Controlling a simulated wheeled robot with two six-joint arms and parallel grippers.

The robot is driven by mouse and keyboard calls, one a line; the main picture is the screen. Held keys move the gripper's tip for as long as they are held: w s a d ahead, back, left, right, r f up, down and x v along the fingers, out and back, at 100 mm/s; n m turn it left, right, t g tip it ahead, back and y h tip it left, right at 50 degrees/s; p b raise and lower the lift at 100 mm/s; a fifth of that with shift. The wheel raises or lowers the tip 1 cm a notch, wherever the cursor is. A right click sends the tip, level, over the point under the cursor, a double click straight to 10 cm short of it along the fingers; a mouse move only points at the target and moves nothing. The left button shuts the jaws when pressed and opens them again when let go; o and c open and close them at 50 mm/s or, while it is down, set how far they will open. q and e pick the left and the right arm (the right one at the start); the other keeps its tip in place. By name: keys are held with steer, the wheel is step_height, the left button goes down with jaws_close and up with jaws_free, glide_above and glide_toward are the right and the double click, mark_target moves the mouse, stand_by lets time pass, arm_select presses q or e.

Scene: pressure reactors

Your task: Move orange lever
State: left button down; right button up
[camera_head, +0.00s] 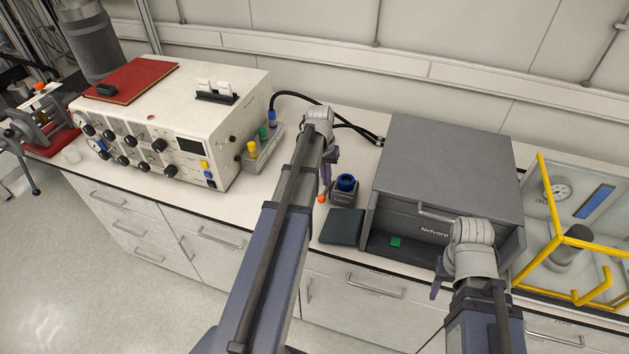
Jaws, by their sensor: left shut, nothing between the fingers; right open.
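A small orange ball-shaped tip (321,199), which looks like the lever's end, shows at the left side of a small dark device with a blue ring on top (346,184). The rest of the lever is hidden or too small to make out. My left gripper (326,181) is shut and empty, pointing down just above the orange tip; I cannot tell whether they touch. My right gripper (436,287) is open and empty, in front of the grey box at its lower right. Its fingers are only partly visible.
A grey box with a handle (450,150) stands right of the device, and a dark green pad (342,227) lies in front. A white control unit (180,120) stands left. A yellow-framed apparatus (575,240) is at far right. Black cables run behind.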

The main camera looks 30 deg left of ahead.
mark_target(322, 195)
arm_select(q)
steer(key=shift+a+r+n+g+y+p, duration=0.3)
steer(key=shift+a+r+n+g+p, duration=0.15)
steer(key=shift+a+r+g, duration=0.35)
arm_select(e)
steer(key=shift+w+a+r, duration=0.25)
steer(key=shift+a+r, duration=0.25)
steer(key=shift+r, duration=0.3)
arm_select(q)
steer(key=shift+d, duration=0.15)
arm_select(e)
steer(key=shift+f, duration=0.1)
arm_select(q)
steer(key=f+b, duration=0.7)
steer(key=shift+s+d, duration=0.1)
steer(key=shift+s, duration=0.25)
arm_select(e)
step_height(322, 195, down, 7)
